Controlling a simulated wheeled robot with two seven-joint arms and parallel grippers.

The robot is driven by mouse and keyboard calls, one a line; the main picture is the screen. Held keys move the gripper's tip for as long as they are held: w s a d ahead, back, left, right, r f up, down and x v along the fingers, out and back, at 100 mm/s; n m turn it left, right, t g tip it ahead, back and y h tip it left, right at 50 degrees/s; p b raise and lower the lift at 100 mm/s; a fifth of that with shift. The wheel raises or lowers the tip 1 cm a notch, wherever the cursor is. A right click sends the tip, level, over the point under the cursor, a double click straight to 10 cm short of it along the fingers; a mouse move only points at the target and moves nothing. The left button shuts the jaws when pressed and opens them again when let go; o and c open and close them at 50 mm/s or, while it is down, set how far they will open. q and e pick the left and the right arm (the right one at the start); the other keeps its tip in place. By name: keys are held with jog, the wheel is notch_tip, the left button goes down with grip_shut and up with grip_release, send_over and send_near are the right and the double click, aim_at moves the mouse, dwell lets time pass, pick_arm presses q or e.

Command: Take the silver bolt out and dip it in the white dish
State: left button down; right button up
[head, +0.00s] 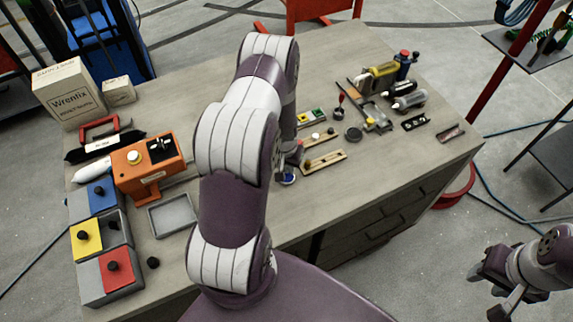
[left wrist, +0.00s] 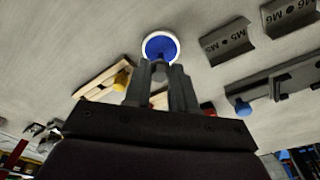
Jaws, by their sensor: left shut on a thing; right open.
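The white dish (left wrist: 145,47) with a blue inside lies on the bench just beyond my left fingertips in the left wrist view. In the head view it shows (head: 288,178) right below my left gripper, partly behind my arm. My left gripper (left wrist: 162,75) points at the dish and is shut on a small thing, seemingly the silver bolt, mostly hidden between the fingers. I cannot tell whether it touches the dish. My right gripper (head: 490,287) is open and empty, off the bench at the lower right.
A wooden block (head: 325,161) with a yellow knob lies close to the dish. An orange machine (head: 147,170), an empty grey tray (head: 172,215) and bins with coloured lids (head: 118,268) stand at left. Bottles and tools (head: 385,85) crowd the back right. My left arm hides the bench middle.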

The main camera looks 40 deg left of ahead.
aim_at(287, 168)
pick_arm(q)
jog(key=shift+r+p, duration=2.2)
jog(key=shift+r, duration=0.95)
